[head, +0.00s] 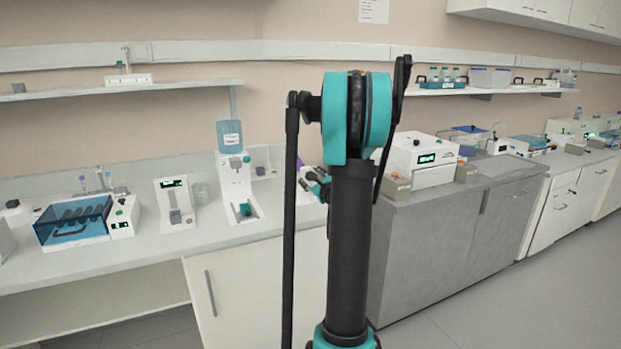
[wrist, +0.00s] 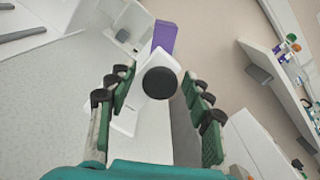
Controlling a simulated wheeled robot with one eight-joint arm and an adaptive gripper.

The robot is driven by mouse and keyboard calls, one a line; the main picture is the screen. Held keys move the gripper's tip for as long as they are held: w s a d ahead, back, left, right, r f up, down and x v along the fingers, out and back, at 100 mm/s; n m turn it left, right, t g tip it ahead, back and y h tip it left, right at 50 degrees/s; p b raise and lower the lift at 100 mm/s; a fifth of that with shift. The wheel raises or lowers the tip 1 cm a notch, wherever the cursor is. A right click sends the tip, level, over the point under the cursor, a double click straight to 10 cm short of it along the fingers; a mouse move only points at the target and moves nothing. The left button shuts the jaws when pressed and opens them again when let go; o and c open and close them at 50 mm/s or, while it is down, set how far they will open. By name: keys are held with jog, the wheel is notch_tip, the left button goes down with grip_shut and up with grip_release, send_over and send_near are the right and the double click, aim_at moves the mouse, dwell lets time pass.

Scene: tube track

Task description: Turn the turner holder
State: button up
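In the wrist view a dark round knob (wrist: 160,84) sits in front of a white stand (wrist: 134,108) and a purple block (wrist: 164,37). I take the knob to be part of the turner holder, but its body is mostly hidden. My gripper (wrist: 156,79) is open, with its green, black-padded fingers on either side of the knob in the picture. A gap shows between each finger and the knob, and nothing is held. In the head view my gripper (head: 314,184) is small, at the bench beside my arm, which hides part of that spot.
A white dispenser with a blue bottle (head: 230,138) stands left of my gripper. Further left are a small white device (head: 175,204) and a blue-lidded bath (head: 73,220). A grey cabinet (head: 440,240) with a white instrument (head: 425,153) is at right. Shelves run along the wall.

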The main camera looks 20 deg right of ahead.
jog(key=s, duration=1.2)
jog(key=shift+d, duration=0.2)
jog(key=s+m, duration=0.5)
jog(key=m, duration=0.1)
jog(key=w, duration=1.7)
jog(key=shift+a+f, duration=0.1)
jog(key=shift+a, duration=0.1)
grip_shut()
